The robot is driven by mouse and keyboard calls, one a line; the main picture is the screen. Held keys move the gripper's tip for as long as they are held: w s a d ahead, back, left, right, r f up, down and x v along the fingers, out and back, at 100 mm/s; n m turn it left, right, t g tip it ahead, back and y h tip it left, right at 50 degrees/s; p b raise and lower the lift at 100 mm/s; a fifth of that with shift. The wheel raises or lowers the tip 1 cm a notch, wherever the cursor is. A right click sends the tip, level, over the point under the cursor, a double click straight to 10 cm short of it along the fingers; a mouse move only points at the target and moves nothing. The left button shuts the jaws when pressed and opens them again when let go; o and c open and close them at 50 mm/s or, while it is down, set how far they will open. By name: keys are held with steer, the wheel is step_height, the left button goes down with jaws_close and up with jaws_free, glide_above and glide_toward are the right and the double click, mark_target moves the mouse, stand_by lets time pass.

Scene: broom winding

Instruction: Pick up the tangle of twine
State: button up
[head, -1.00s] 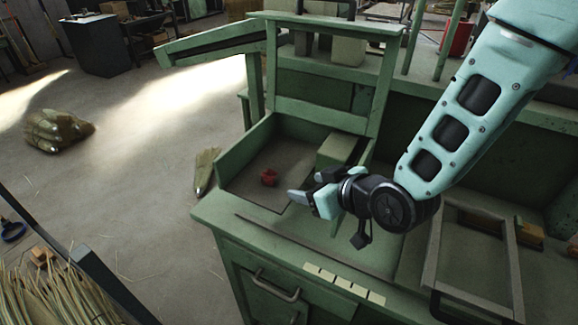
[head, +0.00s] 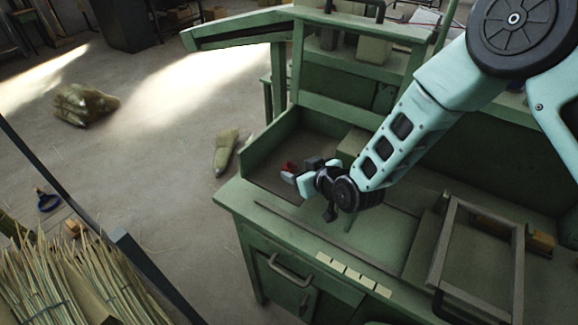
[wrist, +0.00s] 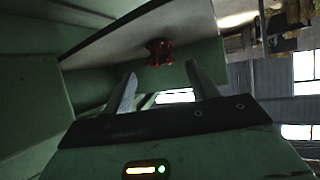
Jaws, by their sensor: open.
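The tangle of twine (head: 289,166) is a small red clump in the recessed tray of the green bench, partly hidden behind my gripper in the head view. In the wrist view the twine (wrist: 158,50) shows whole, just beyond and between the fingertips. My gripper (head: 299,170) reaches into the tray from the right, close to the twine. The wrist view shows the two fingers of my gripper (wrist: 160,74) spread apart with nothing between them. I cannot tell whether a finger touches the twine.
The green tray wall (head: 268,146) rises behind and left of the twine. A wooden frame (head: 480,255) lies at the bench's right. A broom head (head: 226,152) and a straw bundle (head: 85,105) are on the floor. Cut straw (head: 75,285) fills the lower left.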

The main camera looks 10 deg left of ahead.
mark_target(290, 167)
steer(key=shift+w+a+f+p, duration=0.1)
steer(key=shift+w+a+p, duration=0.25)
steer(key=shift+a+p, duration=0.25)
steer(key=shift+p+x, duration=1.2)
steer(key=shift+x, duration=0.75)
steer(key=c, duration=1.1)
